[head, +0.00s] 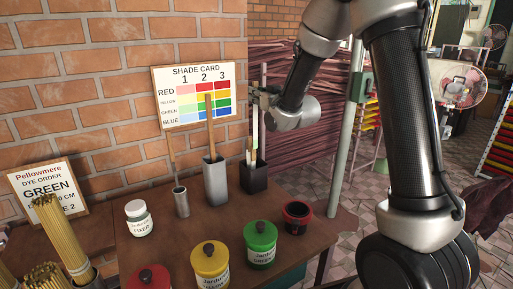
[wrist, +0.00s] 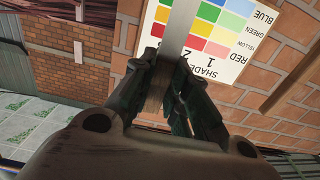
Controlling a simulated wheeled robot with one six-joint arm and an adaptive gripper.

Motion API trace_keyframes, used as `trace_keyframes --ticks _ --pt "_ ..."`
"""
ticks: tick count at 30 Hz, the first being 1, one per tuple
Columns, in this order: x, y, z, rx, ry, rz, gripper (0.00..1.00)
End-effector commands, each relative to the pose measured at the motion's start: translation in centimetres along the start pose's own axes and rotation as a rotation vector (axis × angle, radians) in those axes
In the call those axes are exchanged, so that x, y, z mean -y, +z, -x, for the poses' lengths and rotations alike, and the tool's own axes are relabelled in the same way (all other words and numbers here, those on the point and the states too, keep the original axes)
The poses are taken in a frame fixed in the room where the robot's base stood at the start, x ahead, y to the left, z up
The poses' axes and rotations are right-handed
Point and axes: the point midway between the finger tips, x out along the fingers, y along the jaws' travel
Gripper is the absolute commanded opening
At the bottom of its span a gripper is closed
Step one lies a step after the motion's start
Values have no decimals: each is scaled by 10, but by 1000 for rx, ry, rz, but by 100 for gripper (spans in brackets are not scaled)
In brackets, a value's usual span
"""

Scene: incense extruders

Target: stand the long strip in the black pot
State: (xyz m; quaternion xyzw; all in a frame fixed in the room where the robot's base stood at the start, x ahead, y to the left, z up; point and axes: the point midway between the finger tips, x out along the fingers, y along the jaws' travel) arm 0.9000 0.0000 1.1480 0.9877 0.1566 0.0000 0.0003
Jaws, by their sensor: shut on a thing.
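My gripper (head: 262,96) is shut on a long pale strip (head: 255,130), which stands nearly upright and sticks out above and below the fingers. In the wrist view the strip (wrist: 180,30) runs between the fingertips (wrist: 172,75). The black pot (head: 254,180) is a square dark holder directly below my gripper, at the back right of the table. The strip's lower part reaches down to the pot's mouth. A shorter pale stick (head: 249,152) shows beside it there. I cannot tell whether the held strip's lower end is inside the pot or resting on its bottom.
A grey square pot (head: 216,185) with a tall brown stick stands left of the black pot. A slim metal cup (head: 181,203) holds a thin stick. A dark red-rimmed tub (head: 297,218) and green jar (head: 260,246) stand in front. A shade card (head: 196,92) hangs behind.

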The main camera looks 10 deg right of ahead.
Motion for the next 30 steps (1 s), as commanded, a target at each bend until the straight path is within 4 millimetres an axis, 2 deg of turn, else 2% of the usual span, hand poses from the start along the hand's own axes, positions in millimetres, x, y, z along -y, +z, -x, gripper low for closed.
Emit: trace_keyframes --ticks 1,3,9,12,20,25,30 --pt "0 19 0 8 0 -2 6" --pt "0 40 0 8 0 -2 6" --pt "0 98 0 7 1 -2 6" --pt "0 119 0 5 0 -2 6" --pt "0 146 0 2 0 -1 6" --pt "0 173 0 4 0 -1 6" --pt "0 181 0 -1 0 -1 6"
